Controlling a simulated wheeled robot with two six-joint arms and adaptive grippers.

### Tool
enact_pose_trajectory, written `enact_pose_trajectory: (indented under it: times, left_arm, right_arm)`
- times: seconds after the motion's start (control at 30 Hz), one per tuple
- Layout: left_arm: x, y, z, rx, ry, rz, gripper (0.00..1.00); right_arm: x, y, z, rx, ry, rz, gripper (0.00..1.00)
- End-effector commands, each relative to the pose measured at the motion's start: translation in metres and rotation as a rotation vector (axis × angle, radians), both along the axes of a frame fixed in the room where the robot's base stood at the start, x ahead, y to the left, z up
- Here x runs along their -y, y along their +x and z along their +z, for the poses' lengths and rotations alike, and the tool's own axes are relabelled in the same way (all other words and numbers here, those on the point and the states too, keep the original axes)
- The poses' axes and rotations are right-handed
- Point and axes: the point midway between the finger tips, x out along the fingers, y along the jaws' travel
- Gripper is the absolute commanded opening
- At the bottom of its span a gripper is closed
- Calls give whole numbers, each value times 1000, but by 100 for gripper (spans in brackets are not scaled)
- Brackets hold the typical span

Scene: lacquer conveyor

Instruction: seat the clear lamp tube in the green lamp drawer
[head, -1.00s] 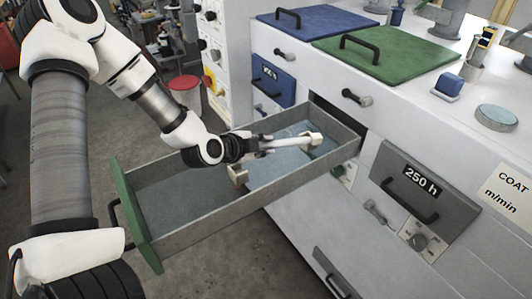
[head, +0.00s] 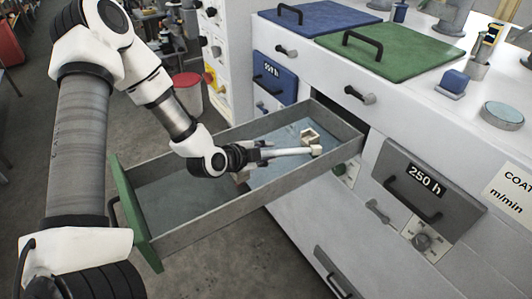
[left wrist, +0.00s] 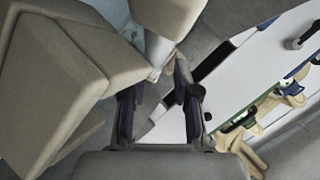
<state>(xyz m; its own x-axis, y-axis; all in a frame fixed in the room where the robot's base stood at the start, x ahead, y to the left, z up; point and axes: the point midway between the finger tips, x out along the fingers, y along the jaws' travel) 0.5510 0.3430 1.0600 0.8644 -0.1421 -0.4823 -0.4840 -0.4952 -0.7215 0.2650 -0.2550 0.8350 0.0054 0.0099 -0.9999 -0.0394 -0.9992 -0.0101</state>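The lamp tube (head: 290,152), pale and slim with a cream end cap (head: 316,150), lies across my left gripper (head: 262,153), whose fingers close on its near part. It is held inside the open green-fronted drawer (head: 200,232). A cream notched holder (head: 310,136) stands on the drawer floor just behind the tube's far end. A second holder (head: 242,176) is mostly hidden behind my gripper. In the left wrist view large beige blocks (left wrist: 50,90) crowd the fingers (left wrist: 158,105). Whether the tube touches a holder I cannot tell. My right gripper is not in view.
The drawer's green front (head: 137,215) with a dark handle faces left. The white cabinet (head: 300,235) has a grey 250 h drawer (head: 410,180) and a blue drawer (head: 274,78). Green (head: 390,50) and blue (head: 312,18) lids lie on top. The drawer's left part is empty.

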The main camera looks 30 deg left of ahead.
Motion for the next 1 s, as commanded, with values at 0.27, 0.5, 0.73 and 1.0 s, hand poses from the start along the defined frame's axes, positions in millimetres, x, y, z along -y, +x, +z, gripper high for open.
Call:
enact_pose_trajectory:
  times: [0.27, 0.5, 0.73, 1.0]
  left_arm:
    - [2, -7, -13, -31, -9, -3, 47]
    - [0, -14, 6, -28, -15, 2, 47]
    - [-7, -51, 36, -19, -18, 4, 47]
    - [-13, -86, 62, -16, -15, 5, 47]
  right_arm:
    - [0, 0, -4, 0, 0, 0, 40]
    - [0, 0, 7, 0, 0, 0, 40]
    - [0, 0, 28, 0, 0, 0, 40]
    - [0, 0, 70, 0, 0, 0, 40]
